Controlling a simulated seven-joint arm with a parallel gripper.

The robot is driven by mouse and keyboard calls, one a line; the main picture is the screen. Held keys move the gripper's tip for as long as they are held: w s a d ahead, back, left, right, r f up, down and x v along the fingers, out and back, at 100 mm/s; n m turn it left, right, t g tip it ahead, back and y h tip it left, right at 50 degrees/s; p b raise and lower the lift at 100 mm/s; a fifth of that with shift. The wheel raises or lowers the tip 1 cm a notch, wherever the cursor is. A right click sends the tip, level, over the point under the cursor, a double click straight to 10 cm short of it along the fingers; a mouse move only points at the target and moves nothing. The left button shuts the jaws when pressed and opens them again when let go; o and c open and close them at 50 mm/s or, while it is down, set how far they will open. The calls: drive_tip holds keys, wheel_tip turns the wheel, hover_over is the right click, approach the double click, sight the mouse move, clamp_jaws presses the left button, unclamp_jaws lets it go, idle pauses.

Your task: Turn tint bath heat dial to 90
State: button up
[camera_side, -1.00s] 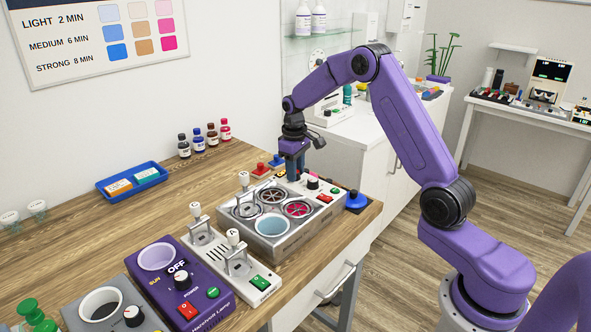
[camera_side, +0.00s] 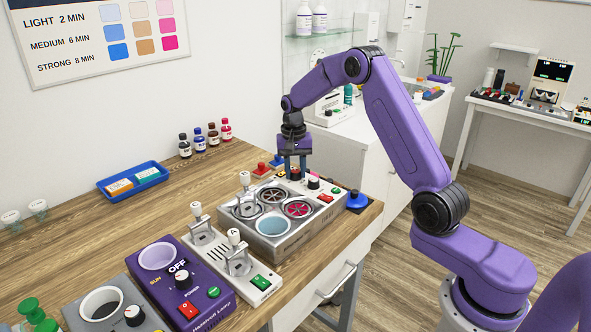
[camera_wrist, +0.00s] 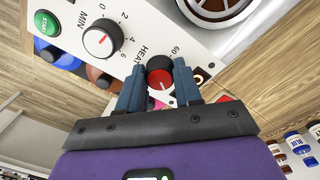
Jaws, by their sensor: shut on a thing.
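The tint bath (camera_side: 290,241) is a grey box with round wells on the wooden bench. Its heat dial (camera_wrist: 160,77) is a dark knob with a red face, beside the printed word HEAT and the number 60. My gripper (camera_wrist: 159,72) is shut on the heat dial, one blue finger on each side. In the side view my gripper (camera_side: 296,173) points down at the back corner of the bath's panel. The dial's other numbers are hidden, and I cannot read its setting surely.
The minute dial (camera_wrist: 102,38) and green START button (camera_wrist: 46,22) sit close by on the same panel. Bottles (camera_side: 212,137) and a blue tray (camera_side: 133,180) are behind.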

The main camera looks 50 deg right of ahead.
sight(293, 171)
drive_tip(key=m, duration=0.5)
drive_tip(key=shift+w+m, duration=0.1)
drive_tip(key=shift+m, duration=0.2)
drive_tip(key=m, duration=0.4)
drive_tip(key=shift+r+m, duration=0.1)
drive_tip(key=shift+m, duration=0.3)
drive_tip(key=o, duration=1)
drive_tip(key=shift+o, duration=0.2)
wheel_tip(293, 171, up, 17)
drive_tip(key=shift+w+r, duration=0.15)
drive_tip(key=shift+w, duration=0.15)
drive_tip(key=shift+d, duration=0.1)
